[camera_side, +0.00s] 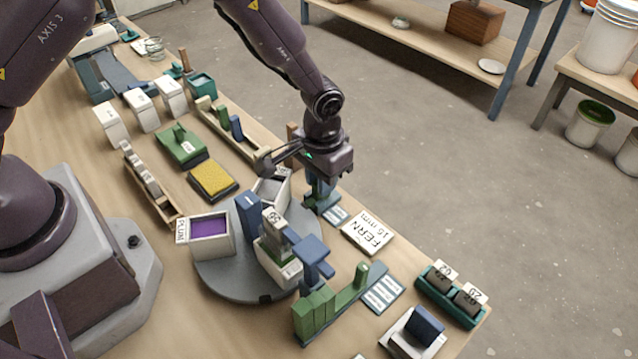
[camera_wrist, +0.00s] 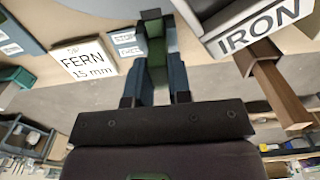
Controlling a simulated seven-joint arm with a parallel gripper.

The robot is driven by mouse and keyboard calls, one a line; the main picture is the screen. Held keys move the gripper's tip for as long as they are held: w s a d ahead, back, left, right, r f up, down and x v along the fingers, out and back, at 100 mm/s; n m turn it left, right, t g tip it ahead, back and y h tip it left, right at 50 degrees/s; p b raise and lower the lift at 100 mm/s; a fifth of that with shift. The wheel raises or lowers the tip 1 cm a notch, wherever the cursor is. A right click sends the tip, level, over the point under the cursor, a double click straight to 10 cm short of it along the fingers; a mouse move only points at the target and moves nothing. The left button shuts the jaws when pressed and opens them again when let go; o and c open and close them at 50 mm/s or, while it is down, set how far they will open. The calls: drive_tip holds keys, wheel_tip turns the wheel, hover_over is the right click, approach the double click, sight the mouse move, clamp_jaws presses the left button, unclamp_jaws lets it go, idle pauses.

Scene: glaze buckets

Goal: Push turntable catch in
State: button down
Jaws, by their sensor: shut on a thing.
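The grey round turntable (camera_side: 225,275) stands on the wooden bench and bears bins and blocks. A sliver of its rim (camera_wrist: 95,5) shows at the top of the wrist view. My gripper (camera_side: 320,190) points down at the turntable's far right edge. In the wrist view, my gripper (camera_wrist: 160,75) has its fingers shut on a green upright piece (camera_wrist: 156,55), which looks like the catch. Its far end reaches close to the turntable rim; I cannot tell whether they touch. In the side view the fingers largely hide this piece.
The PLUM bin (camera_side: 210,240) stands on the turntable's left. The IRON bin (camera_wrist: 260,25) is close beside my fingers. A FERN 15 mm card (camera_side: 368,232) lies right of my gripper.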

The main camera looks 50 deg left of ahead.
sight(315, 184)
drive_tip(key=shift+s, duration=0.75)
drive_tip(key=c, duration=1.1)
unclamp_jaws()
drive_tip(key=shift+r, duration=3.5)
